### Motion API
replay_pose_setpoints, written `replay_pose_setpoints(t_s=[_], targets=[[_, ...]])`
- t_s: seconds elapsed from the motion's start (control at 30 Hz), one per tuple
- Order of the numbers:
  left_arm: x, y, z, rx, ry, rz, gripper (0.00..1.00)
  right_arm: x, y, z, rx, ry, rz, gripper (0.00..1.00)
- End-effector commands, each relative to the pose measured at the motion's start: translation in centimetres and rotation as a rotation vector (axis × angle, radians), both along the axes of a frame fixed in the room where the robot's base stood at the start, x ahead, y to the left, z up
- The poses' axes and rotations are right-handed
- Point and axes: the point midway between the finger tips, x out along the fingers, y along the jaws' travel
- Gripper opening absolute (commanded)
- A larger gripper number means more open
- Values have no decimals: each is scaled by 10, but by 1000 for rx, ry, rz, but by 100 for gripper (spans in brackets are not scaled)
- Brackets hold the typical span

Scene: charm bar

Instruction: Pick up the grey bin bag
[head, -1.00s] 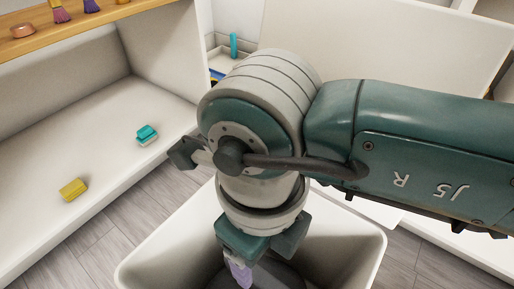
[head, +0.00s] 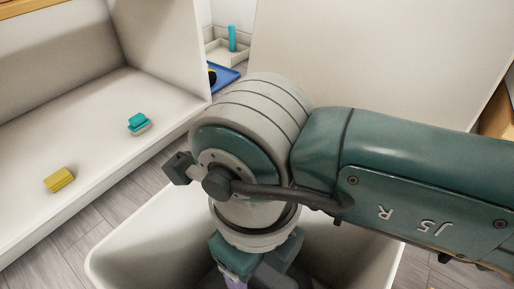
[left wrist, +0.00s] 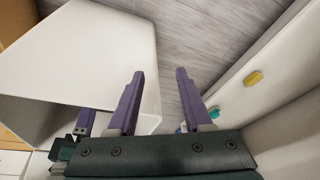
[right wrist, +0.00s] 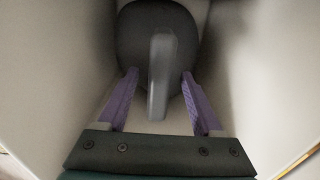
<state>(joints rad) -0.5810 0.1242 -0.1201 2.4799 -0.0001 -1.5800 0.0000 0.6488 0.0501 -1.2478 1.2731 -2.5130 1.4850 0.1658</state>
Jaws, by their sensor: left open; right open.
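The grey bin bag (right wrist: 150,45) lies inside the white bin (head: 102,262). In the right wrist view it has a dark rounded body and a lighter grey upright neck (right wrist: 159,85). My right gripper (right wrist: 160,75) is open and points down into the bin, one purple finger on each side of the neck, with gaps showing. In the head view my right arm hides most of the bag. My left gripper (left wrist: 160,73) is open and empty, with the bin to its left in the left wrist view.
A blue tray (head: 226,76) is behind. Bin walls stand close around my right gripper. Grey plank floor (left wrist: 210,30) is clear beside the bin.

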Motion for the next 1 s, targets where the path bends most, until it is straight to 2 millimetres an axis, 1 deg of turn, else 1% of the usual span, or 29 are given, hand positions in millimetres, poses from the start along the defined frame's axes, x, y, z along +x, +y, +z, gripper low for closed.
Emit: replay_pose_setpoints(t_s=[0.3, 0.57, 0.67, 1.0], targets=[[0, -2, -3, -8, -1, 6, 50, 0, 0, -5, 0, 0, -1, 68], [1, -2, -3, -9, -1, 7, 50, 0, 0, -5, 0, 0, -1, 68], [1, -2, -3, -9, -2, 6, 50, 0, 0, -5, 0, 0, -1, 58], [1, 0, -3, -2, -2, 2, 50, 0, 0, -5, 0, 0, -1, 20]])
